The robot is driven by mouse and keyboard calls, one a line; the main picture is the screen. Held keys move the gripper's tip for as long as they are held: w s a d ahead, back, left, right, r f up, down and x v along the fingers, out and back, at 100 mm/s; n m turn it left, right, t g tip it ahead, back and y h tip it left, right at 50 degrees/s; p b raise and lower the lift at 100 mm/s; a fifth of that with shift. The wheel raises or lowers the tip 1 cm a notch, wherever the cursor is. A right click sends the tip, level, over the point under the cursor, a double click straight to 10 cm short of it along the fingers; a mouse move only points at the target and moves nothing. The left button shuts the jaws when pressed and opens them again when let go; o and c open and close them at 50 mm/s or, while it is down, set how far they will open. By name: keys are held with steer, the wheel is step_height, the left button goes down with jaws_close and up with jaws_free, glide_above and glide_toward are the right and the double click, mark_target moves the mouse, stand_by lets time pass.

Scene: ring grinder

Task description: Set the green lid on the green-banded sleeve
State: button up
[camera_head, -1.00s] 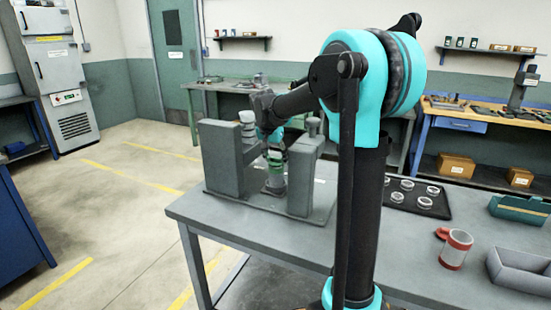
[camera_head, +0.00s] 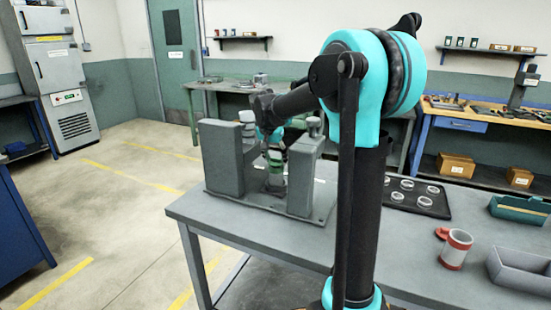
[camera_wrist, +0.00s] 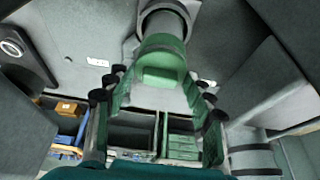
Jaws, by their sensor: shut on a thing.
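My gripper (camera_wrist: 163,88) is shut on the green lid (camera_wrist: 163,65), which sits between its fingers in the wrist view. A grey round part (camera_wrist: 166,18), apparently the sleeve, lies just beyond the lid. Whether lid and sleeve touch is unclear. In the camera_head view, a small green part (camera_head: 276,166) shows low between the two grey uprights of the fixture, under the end of my arm. My gripper and the uprights hide much of this spot, so I cannot separate the lid from the sleeve's green band there.
Grey uprights (camera_head: 222,158) and (camera_head: 305,170) stand close on both sides of the work spot. A black tray of rings (camera_head: 440,207), a red-and-white mug (camera_head: 455,249), a grey bin (camera_head: 520,270) and a green bin (camera_head: 519,209) stand to the right. The bench front is clear.

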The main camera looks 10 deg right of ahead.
stand_by(0.3)
steer(key=o, duration=0.9)
steer(key=o, duration=0.5)
steer(key=shift+r, duration=3.5)
